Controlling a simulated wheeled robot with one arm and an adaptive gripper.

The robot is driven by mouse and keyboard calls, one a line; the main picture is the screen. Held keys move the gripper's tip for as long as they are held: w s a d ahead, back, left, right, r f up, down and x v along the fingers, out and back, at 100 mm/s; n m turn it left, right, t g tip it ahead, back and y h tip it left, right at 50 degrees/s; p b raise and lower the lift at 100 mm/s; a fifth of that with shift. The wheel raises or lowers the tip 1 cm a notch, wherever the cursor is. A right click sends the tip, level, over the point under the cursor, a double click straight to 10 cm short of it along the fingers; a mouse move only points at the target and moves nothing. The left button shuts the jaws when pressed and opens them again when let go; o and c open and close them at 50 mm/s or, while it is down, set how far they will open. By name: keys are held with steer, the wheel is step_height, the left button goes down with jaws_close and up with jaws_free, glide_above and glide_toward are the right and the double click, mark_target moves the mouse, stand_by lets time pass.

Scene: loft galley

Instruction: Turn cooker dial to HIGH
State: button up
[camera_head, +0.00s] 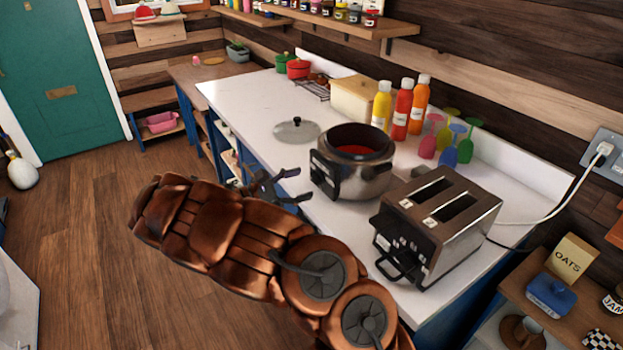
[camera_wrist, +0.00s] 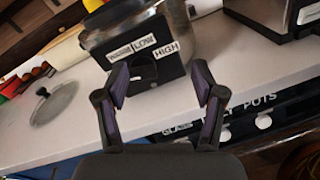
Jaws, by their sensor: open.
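The cooker (camera_head: 352,178) is a round silver pot with a dark rim and red contents, standing on the white counter. In the wrist view its black front panel (camera_wrist: 170,72) carries white labels; LOW and HIGH can be read, with HIGH at the right. The dark dial (camera_wrist: 143,68) sits below the labels, and I cannot tell where it points. My gripper (camera_head: 297,185) is open and empty at the counter's front edge, left of the cooker. In the wrist view, its fingers (camera_wrist: 160,80) stand apart in front of the panel, with the dial between them towards the left finger.
A silver toaster (camera_head: 440,225) stands close to the right of the cooker. A glass lid (camera_head: 297,131) lies on the counter to the left. The counter's left part (camera_head: 245,95) is mostly clear.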

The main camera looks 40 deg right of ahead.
mark_target(313, 179)
steer(key=w+a+f+n+t, duration=0.2)
steer(key=w+f, duration=0.1)
steer(key=shift+h, duration=0.4)
steer(key=shift+s+d+r+p, duration=0.1)
steer(key=shift+d+p, duration=1.3)
steer(key=shift+d, duration=2.6)
steer(key=c, duration=1.1)
